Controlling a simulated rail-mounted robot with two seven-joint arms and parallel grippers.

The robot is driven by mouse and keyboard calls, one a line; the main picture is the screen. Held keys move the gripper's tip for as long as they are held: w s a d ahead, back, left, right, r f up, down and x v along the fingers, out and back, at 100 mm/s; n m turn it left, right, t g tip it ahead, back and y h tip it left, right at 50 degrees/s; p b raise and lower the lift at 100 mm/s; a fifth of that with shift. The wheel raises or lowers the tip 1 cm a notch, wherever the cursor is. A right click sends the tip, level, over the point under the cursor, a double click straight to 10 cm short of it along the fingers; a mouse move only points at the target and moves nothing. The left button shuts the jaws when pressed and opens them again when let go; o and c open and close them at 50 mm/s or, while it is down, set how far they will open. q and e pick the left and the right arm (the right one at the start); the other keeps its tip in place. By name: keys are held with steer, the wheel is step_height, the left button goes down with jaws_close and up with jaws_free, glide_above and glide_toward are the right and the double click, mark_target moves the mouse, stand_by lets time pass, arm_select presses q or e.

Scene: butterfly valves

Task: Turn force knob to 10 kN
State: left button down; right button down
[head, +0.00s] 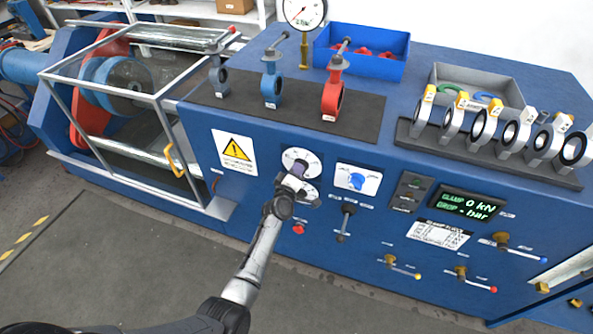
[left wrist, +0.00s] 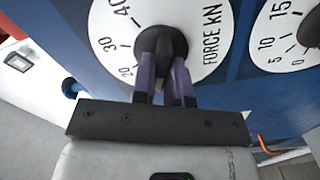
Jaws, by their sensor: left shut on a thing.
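The force knob (left wrist: 163,42) is black and sits at the centre of a white dial (left wrist: 212,22) marked "FORCE KN", with 20, 30 and 40 legible. In the head view this dial (head: 302,155) is on the blue front panel, and my gripper hides its knob. My left gripper (left wrist: 164,78) has its two purple fingers on either side of the knob and is shut on it. It also shows in the head view (head: 292,180). The knob's pointer and setting are hidden. The green display (head: 467,206) reads clamp 0 kN. My right gripper is not in view.
A second white dial (left wrist: 285,40) is close beside the force dial.

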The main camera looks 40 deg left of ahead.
arm_select(q)
steer(key=shift+n, duration=0.4)
steer(key=c, duration=1.1)
jaws_free()
steer(key=shift+c, duration=0.2)
steer(key=p+v, duration=0.2)
steer(key=v, duration=1.2)
steer(key=shift+w+a, duration=0.1)
